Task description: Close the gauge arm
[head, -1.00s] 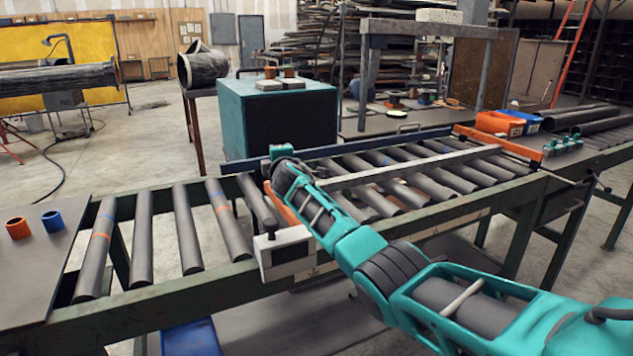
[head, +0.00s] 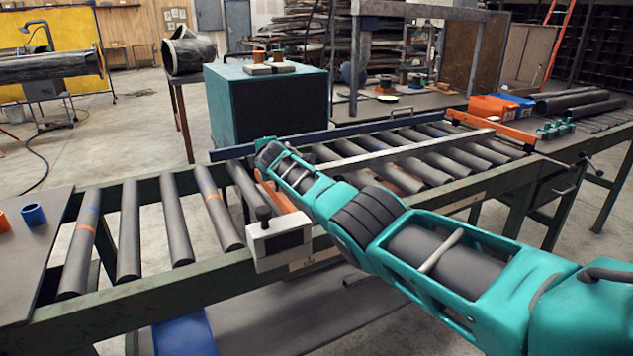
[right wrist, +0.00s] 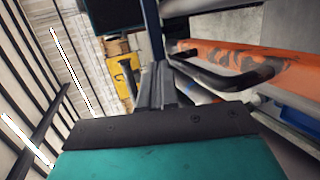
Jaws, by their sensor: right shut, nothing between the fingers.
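The orange gauge arm (head: 276,196) lies over the rollers in the head view, mostly hidden behind my right arm. Its near end is by a white gauge box (head: 279,242) on the front rail. In the right wrist view its orange plate (right wrist: 215,53) carries a black bar handle (right wrist: 228,80). My right gripper (right wrist: 156,82) is shut and empty, with its fingers just left of the handle there; I cannot tell whether they touch it. In the head view its fingers are hidden behind my right arm. My left gripper is not in view.
The green roller conveyor (head: 130,307) runs across the view. A long pale bar (head: 400,152) lies across the rollers, and a blue rail (head: 360,132) stands behind. A teal cabinet (head: 268,105) is behind the conveyor. Orange (head: 491,107) and blue bins stand at right.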

